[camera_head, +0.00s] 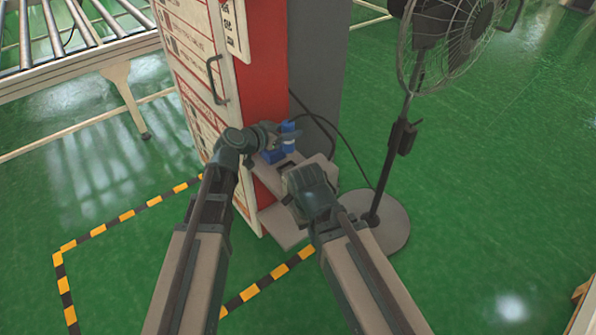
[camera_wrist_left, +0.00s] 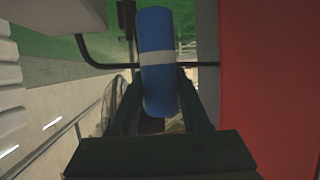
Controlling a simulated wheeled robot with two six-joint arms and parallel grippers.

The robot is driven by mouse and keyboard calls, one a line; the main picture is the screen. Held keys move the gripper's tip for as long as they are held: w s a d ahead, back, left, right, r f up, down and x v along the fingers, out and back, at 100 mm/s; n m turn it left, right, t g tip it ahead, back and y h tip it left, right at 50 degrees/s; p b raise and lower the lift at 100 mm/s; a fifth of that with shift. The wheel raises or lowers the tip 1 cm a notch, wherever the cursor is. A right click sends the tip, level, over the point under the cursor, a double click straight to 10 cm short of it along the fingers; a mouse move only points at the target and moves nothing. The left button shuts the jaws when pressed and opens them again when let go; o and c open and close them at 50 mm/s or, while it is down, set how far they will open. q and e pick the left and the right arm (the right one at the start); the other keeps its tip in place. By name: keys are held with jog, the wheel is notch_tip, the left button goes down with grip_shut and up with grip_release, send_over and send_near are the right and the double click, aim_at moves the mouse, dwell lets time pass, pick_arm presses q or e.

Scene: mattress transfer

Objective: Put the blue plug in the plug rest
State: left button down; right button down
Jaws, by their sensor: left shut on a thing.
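The blue plug (camera_head: 288,140) stands roughly upright in the head view, in front of the cabinet's red side. In the left wrist view it is a blue cylinder with a pale band (camera_wrist_left: 157,30). My left gripper (camera_head: 287,134) is shut on it, with one finger on each side. A second blue piece (camera_head: 271,156) sits low beside the red side; I cannot tell whether it is the plug rest. My right gripper (camera_head: 305,182) is below and to the right, over a grey ledge. Its fingers are too unclear to tell open or shut.
A red and white cabinet (camera_head: 262,95) stands close to my left gripper. A black cable (camera_head: 345,143) hangs behind, and a floor fan (camera_head: 403,135) stands to the right. A roller conveyor (camera_head: 75,55) is at the upper left. Green floor is free at right.

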pick_arm(q)
jog(key=shift+f+b, duration=4.85)
jog(key=shift+f, duration=0.1)
jog(key=shift+f, duration=0.2)
jog(key=shift+c, duration=1.9)
grip_release()
jog(key=shift+r, duration=0.2)
jog(key=shift+s+a+r, duration=0.15)
jog(key=shift+r, duration=0.05)
jog(key=p+v, duration=0.4)
jog(key=v, duration=0.7)
jog(key=shift+s+a+p, duration=0.2)
jog(key=shift+s+p, duration=0.05)
jog(key=shift+p, duration=0.05)
